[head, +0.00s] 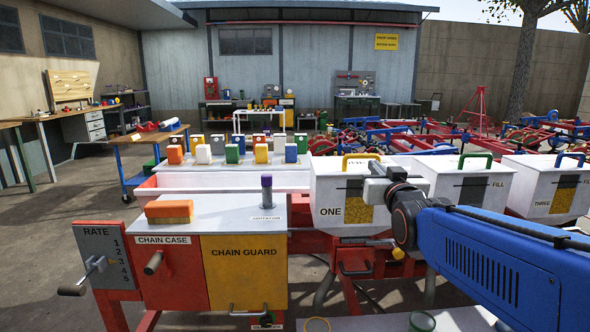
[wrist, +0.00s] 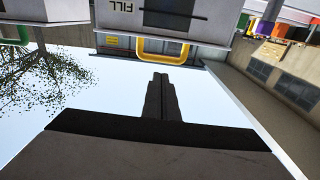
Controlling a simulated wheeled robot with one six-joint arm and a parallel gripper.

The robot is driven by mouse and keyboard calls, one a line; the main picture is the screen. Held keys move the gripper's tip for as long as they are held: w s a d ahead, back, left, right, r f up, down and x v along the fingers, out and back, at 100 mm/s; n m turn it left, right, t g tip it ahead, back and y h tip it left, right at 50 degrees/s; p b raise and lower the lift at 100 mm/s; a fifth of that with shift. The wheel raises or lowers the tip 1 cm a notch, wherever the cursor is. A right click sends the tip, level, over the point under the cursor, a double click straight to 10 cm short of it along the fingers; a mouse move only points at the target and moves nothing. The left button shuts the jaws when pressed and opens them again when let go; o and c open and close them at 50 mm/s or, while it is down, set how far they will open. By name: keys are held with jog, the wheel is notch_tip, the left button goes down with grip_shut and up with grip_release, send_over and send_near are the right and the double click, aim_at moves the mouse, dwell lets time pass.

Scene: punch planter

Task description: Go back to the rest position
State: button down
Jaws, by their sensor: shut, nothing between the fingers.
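My blue arm comes in from the right in the head view. My gripper (head: 377,187) is a grey block in front of white box ONE (head: 327,185), covering part of its front and label. In the wrist view the dark fingers of my gripper (wrist: 160,78) are together and empty against the sky. That view is upside down. A yellow handle (wrist: 163,48) shows just beyond the fingertips; I cannot tell the gap. The same handle (head: 361,157) stands on box ONE's lid in the head view.
White boxes with a green handle (head: 476,160) and a blue handle (head: 570,158) stand to the right. An orange block (head: 169,211) and a purple-topped post (head: 267,192) stand on the chain case. A rate lever (head: 72,290) sticks out at left. Several coloured blocks (head: 232,153) stand behind.

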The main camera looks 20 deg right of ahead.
jog(key=shift+f, duration=0.1)
jog(key=s+a+f+n+g+y, duration=0.1)
jog(key=s+a+f+g+y, duration=0.1)
jog(key=s+a+f+g, duration=0.4)
jog(key=s+a+f+n+g+y, duration=0.2)
jog(key=s+a+f+g, duration=0.5)
jog(key=s+f, duration=0.8)
notch_tip(320, 180, down, 4)
jog(key=shift+s+f+y, duration=0.15)
jog(key=shift+y, duration=0.45)
